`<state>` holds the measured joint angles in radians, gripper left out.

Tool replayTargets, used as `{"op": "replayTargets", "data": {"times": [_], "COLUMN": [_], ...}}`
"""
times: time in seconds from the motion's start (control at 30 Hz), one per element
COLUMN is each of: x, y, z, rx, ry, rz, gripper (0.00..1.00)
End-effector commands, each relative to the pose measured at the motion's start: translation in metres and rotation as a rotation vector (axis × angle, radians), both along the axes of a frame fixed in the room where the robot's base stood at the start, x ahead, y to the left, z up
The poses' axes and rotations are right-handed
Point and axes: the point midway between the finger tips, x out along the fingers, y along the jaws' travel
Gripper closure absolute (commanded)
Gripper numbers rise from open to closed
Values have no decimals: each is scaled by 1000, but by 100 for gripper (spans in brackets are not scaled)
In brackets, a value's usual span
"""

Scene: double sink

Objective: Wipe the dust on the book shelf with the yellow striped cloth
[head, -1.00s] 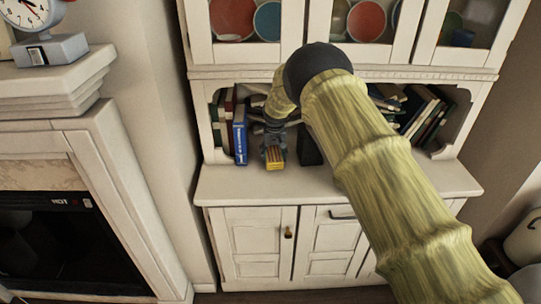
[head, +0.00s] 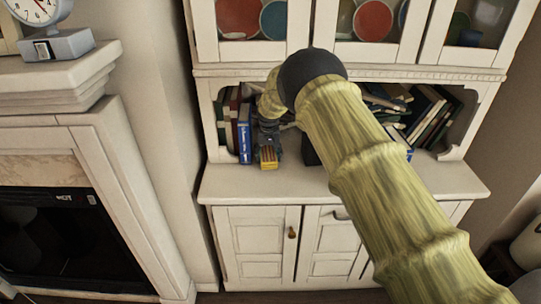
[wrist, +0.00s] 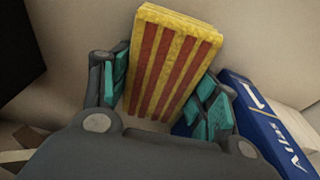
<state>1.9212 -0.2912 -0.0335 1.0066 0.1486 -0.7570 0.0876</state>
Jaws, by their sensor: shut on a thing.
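The yellow cloth (wrist: 172,65) with red stripes is a folded block between the teal-padded fingers of my gripper (wrist: 165,95) in the wrist view. In the head view the cloth (head: 268,157) shows at the end of my gripper (head: 268,143), just right of a blue book (head: 244,142). My gripper is shut on the cloth, inside the open book shelf (head: 340,184) of the white cabinet. I cannot tell whether the cloth touches the shelf surface. No dust is clear to see, and my arm hides the middle of the shelf.
The blue book (wrist: 265,120) stands close to the right fingers in the wrist view. More books (head: 430,115) lean at the shelf's right end. Glass doors with dishes (head: 372,20) are above. A fireplace mantel with a clock (head: 40,12) is at left.

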Motion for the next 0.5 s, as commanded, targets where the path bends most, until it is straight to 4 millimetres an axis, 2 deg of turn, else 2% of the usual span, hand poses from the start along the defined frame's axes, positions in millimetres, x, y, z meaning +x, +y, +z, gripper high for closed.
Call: {"op": "replayTargets", "data": {"times": [0.03,0.17,0.5], "x": [-3,-4,-2], "y": [2,2,1], "z": [-6,-4,20], "rx": [1,1,1], "ry": [7,8,5], "rz": [1,1,0], "gripper": [59,59,59]}}
